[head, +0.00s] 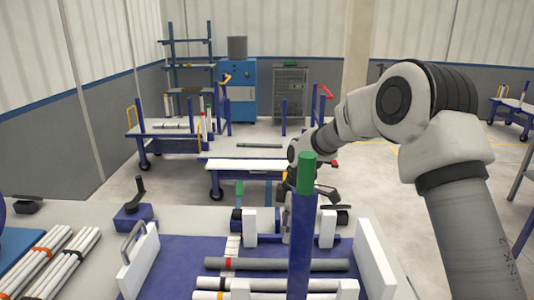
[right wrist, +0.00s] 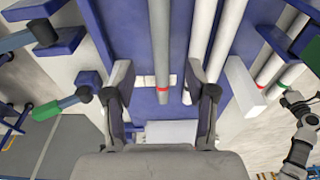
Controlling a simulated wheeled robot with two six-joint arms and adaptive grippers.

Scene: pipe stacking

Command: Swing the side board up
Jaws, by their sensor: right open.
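Two white side boards stand at the blue pipe bed (head: 185,250): the left one (head: 140,258) leans outward and has a grey handle (head: 132,240), the right one (head: 374,258) is tilted too. I cannot tell which is the task's board. My right gripper (head: 325,197) is at the far side of the bed, partly hidden by a blue post. In the right wrist view my gripper (right wrist: 161,82) is open, its fingers apart. No hold on anything shows.
A blue post with a green top (head: 306,175) rises in front. A grey pipe with a red band (head: 278,264) lies on the bed. Bundled white pipes (head: 68,260) lie at left. Blue carts (head: 165,140) and shelving stand behind. Clear floor (head: 380,180) shows at right.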

